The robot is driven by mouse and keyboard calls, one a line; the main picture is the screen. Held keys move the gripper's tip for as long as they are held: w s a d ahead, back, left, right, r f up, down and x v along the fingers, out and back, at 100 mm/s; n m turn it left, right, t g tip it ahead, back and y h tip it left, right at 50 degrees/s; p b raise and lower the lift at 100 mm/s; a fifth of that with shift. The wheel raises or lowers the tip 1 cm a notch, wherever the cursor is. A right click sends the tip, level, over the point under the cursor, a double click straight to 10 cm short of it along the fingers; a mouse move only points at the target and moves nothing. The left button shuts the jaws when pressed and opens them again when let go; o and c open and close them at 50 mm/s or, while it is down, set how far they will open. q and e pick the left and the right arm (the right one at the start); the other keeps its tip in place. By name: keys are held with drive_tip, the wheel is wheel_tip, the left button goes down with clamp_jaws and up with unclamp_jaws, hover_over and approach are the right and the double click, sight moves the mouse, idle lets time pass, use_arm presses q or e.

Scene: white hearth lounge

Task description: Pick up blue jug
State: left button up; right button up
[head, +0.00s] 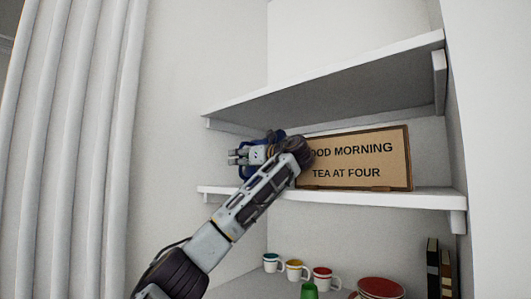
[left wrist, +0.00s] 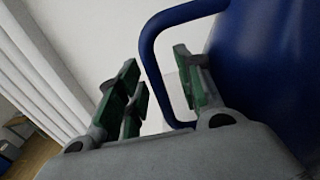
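The blue jug (head: 245,172) stands on the middle shelf, at the left end, mostly hidden behind my left gripper (head: 238,156). In the left wrist view the jug's dark blue body (left wrist: 270,70) fills the right side, and its handle (left wrist: 152,62) loops out to the left. My left gripper (left wrist: 157,90) is open there, with green-padded fingers on either side of the handle's upright part. Gaps show between the handle and the pads. My right gripper is in neither view.
A cardboard sign (head: 352,160) stands right beside my left wrist on the middle shelf (head: 400,199). An upper shelf (head: 340,85) hangs above. A white curtain (head: 75,130) hangs left.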

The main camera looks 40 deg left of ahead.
use_arm(q)
drive_tip(key=shift+a, duration=0.1)
drive_tip(key=shift+d+r, duration=0.15)
drive_tip(key=shift+d, duration=0.25)
drive_tip(key=shift+a, duration=0.25)
drive_tip(key=c, duration=0.3)
clamp_jaws()
drive_tip(key=shift+d, duration=0.1)
drive_tip(key=shift+s, duration=0.1)
